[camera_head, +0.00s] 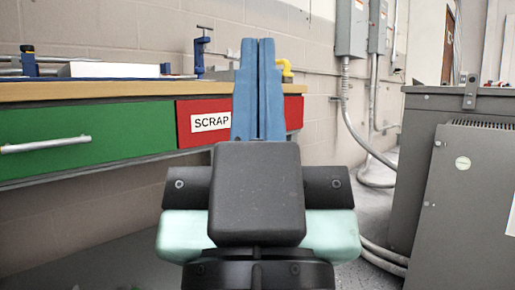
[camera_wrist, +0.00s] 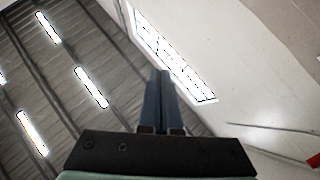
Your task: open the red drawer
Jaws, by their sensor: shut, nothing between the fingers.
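The red drawer (camera_head: 292,112) is set under the workbench top and carries a white label reading "SCRAP". It looks closed, its face about level with the green drawer's. My gripper (camera_head: 258,42) points upward in front of it in the head view and hides the drawer's middle; no handle shows on the visible parts. The two blue fingers are together with nothing between them. In the wrist view my gripper (camera_wrist: 164,74) points toward the ceiling and upper wall, and the drawer does not show there.
A green drawer (camera_head: 60,136) with a silver handle is left of the red one. The wooden benchtop (camera_head: 120,90) holds a blue clamp (camera_head: 200,56) and a white box (camera_head: 112,69). A grey transformer cabinet (camera_head: 460,190) stands at right. Grey conduits run down the wall to the floor.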

